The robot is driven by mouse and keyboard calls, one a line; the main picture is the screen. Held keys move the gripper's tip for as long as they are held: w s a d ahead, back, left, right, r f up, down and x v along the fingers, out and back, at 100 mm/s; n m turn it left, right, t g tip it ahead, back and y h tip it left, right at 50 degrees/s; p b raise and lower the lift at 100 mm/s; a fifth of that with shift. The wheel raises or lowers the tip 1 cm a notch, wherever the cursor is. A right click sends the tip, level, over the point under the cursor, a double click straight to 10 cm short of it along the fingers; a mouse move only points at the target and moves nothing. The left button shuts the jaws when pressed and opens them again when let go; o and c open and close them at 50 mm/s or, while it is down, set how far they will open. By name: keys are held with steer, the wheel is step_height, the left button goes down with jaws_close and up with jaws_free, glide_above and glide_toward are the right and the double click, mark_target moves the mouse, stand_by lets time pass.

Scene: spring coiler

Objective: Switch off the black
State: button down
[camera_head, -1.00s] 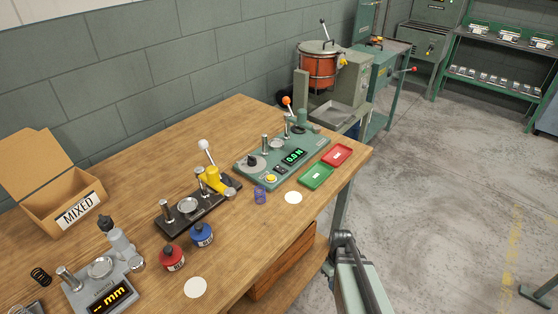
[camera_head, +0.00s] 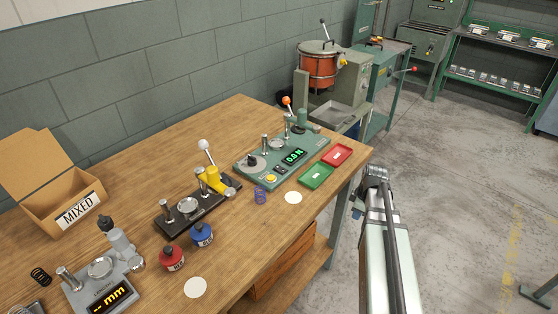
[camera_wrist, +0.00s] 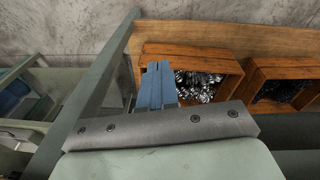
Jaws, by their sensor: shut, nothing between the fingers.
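A green tester (camera_head: 245,172) with a lit green "0.0 N" display (camera_head: 294,157) stands at the table's far end. It has a black knob (camera_head: 252,160), a yellow button (camera_head: 271,179) and an orange-knobbed lever. A small dark switch-like part beside the button is too small to read. Left of it stands a black-based press (camera_head: 168,226) with a yellow body and white-knobbed lever. My gripper (camera_wrist: 158,66) shows in the wrist view as two blue fingers shut together, empty, in front of the crates below the table. It touches none of the devices.
Red (camera_head: 337,154) and green (camera_head: 316,176) trays lie right of the tester. A blue spring (camera_head: 261,193) and red (camera_head: 172,257) and blue (camera_head: 202,234) weights stand nearby. Wooden crates (camera_wrist: 184,53) hold metal pieces. The floor (camera_head: 450,200) right of the table is clear.

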steer(key=w+d+r+n+t, duration=0.1)
steer(key=w+d+r+n, duration=0.15)
steer(key=r, duration=0.45)
steer(key=w+d+r+n+t, duration=0.1)
steer(key=w+r+n+t, duration=0.15)
steer(key=r, duration=0.35)
steer(key=w+a+r+n, duration=0.1)
steer(key=a+r, duration=0.1)
steer(key=r, duration=0.1)
steer(key=w+a+r+n, duration=0.1)
steer(key=a+r+n, duration=0.1)
steer(key=r, duration=0.1)
steer(key=w+a+r+n+g, duration=0.1)
steer(key=w+r, duration=0.1)
steer(key=r, duration=0.1)
steer(key=shift+w+a+r, duration=0.1)
steer(key=shift+a+r, duration=0.25)
steer(key=shift+a, duration=0.05)
steer(key=a+r+n, duration=0.3)
steer(key=a, duration=0.4)
step_height(320, 180, up, 7)
steer(key=n+g, duration=0.3)
steer(key=n, duration=0.1)
glide_above(278, 167)
steer(key=s+d, duration=0.1)
steer(key=shift+s+d+f, duration=0.15)
steer(key=shift+d, duration=0.1)
steer(key=shift+f, duration=0.15)
